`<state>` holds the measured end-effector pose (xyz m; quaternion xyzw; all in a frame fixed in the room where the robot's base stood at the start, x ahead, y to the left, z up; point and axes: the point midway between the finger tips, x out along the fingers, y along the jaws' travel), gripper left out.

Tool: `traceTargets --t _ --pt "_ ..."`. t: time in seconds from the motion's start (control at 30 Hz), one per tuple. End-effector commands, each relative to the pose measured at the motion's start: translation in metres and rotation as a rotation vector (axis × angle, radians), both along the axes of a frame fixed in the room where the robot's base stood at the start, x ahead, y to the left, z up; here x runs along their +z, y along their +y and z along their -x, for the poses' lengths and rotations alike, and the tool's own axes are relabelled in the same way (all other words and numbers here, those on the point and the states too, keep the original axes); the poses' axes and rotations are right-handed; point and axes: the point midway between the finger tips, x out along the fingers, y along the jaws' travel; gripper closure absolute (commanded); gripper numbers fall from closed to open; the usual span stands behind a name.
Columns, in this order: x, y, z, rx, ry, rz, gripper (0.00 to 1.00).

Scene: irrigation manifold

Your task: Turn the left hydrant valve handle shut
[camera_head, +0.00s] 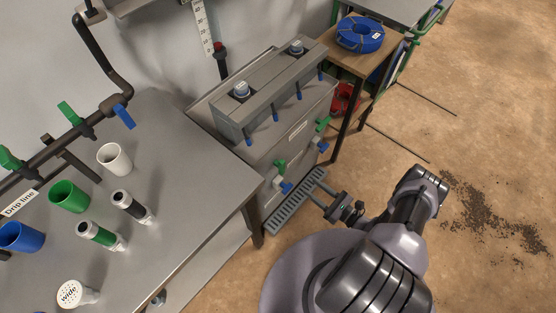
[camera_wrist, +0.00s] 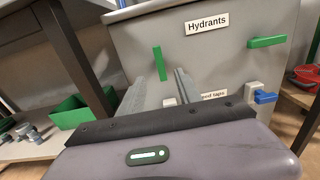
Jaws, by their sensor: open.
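The left hydrant handle is a green bar (camera_wrist: 157,63) standing upright on the grey front panel, below and left of the "Hydrants" label. It also shows in the head view (camera_head: 280,167). The right hydrant handle (camera_wrist: 267,42) is a green bar lying level. My gripper (camera_wrist: 162,80) is open, its two grey fingers pointing at the panel just below the left handle. Nothing is held. In the head view my gripper (camera_head: 330,203) is over the floor in front of the cabinet. Contact with the handle cannot be seen.
Below the handles are hose taps with blue levers, one at right (camera_wrist: 265,97); a pale tap part shows between my fingers. A drain grate (camera_head: 292,207) lies at the cabinet's foot. A table (camera_head: 190,215) with cups stands left.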

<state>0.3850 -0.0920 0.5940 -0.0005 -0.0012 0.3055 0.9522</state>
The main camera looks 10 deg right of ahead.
Motion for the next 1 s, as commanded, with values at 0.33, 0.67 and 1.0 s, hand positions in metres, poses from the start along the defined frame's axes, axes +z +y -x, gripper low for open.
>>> traceTargets --t 0.33,0.67,1.0 --pt "-0.003 0.064 -0.083 0.012 0.001 0.001 0.59" --pt "-0.001 0.092 -0.122 0.007 0.003 0.000 0.59" --pt "0.000 0.093 -0.124 0.007 0.003 -0.001 0.71"
